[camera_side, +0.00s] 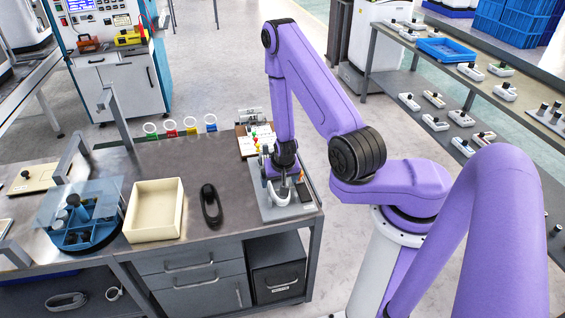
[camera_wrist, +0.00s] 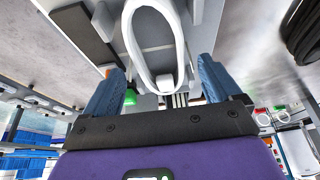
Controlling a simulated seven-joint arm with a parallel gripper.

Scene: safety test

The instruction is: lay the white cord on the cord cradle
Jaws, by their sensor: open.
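The white cord (camera_wrist: 181,40) shows in the wrist view as a long closed loop with a small white block at its near end. It lies over a grey plate, between the lines of my two blue fingers. My gripper (camera_wrist: 160,72) is open, and neither finger visibly touches the cord. In the side view my gripper (camera_side: 283,165) points down low over the grey plate (camera_side: 268,211) at the bench's right end, with the white cord (camera_side: 282,194) just below it. I cannot pick out the cord cradle with certainty.
Further left are a cream bin (camera_side: 154,211) and a blue round holder with a clear cover (camera_side: 84,215). A clipboard (camera_side: 258,140) and coloured ring stands (camera_side: 190,127) line the back. The bench centre is clear.

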